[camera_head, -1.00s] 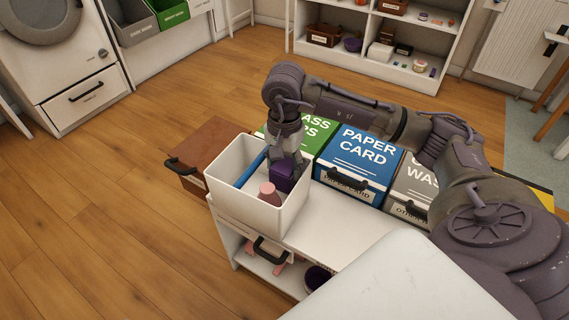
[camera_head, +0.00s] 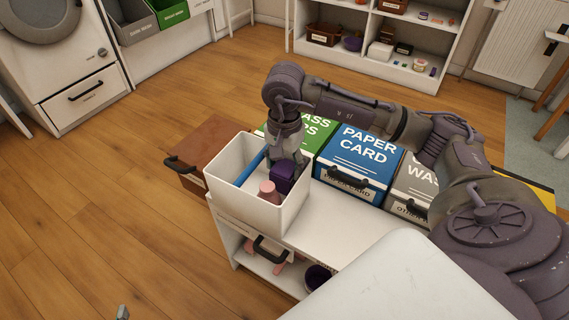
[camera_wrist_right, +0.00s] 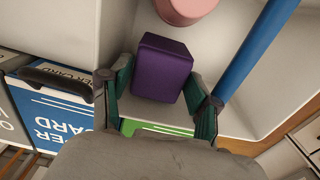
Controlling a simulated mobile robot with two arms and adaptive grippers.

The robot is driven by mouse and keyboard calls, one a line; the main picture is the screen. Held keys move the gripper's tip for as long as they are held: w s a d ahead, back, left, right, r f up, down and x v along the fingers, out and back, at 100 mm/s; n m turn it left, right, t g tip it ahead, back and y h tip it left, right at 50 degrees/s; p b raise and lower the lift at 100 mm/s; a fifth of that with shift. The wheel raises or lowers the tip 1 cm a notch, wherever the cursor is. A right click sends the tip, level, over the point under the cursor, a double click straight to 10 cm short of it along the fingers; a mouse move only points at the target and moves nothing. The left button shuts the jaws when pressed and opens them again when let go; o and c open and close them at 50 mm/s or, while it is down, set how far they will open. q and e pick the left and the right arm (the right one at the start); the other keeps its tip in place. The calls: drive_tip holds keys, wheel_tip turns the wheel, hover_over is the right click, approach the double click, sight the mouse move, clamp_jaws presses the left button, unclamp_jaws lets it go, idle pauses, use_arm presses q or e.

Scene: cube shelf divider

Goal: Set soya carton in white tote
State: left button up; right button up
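The purple soya carton (camera_head: 282,178) is inside the white tote (camera_head: 240,210), near its right side. My right gripper (camera_head: 285,157) reaches down into the tote beside and above the carton. In the right wrist view, the carton (camera_wrist_right: 163,67) lies between and beyond the spread fingers of the right gripper (camera_wrist_right: 158,88). A gap shows at the left finger; the right finger overlaps the carton's edge. The carton's base is hidden in the head view. A small tip, apparently of my left gripper (camera_head: 122,312), shows at the bottom edge; its opening is cut off.
A brown box (camera_head: 205,150) is behind left; a blue paper bin (camera_head: 357,160) and grey bin (camera_head: 412,185) are to the right.

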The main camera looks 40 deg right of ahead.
idle(0.3)
drive_tip(key=shift+r+p, duration=0.7)
drive_tip(key=shift+r, duration=0.1)
wheel_tip(320, 180, up, 8)
drive_tip(key=shift+f+p, duration=0.25)
drive_tip(key=shift+p, duration=0.6)
use_arm(q)
drive_tip(key=s+a+f+g+y, duration=0.1)
drive_tip(key=s+a+f+g, duration=0.1)
drive_tip(key=s, duration=0.3)
drive_tip(key=s+a+f+g+y, duration=0.1)
drive_tip(key=s+a+f+g, duration=0.1)
drive_tip(key=s+g, duration=0.3)
drive_tip(key=shift+s+f+p, duration=0.15)
drive_tip(key=shift+s+p, duration=0.2)
drive_tip(key=shift+s, duration=0.45)
use_arm(e)
wheel_tip(320, 180, up, 4)
hover_over(284, 167)
drive_tip(key=shift+r, duration=0.1)
drive_tip(key=shift+s, duration=0.1)
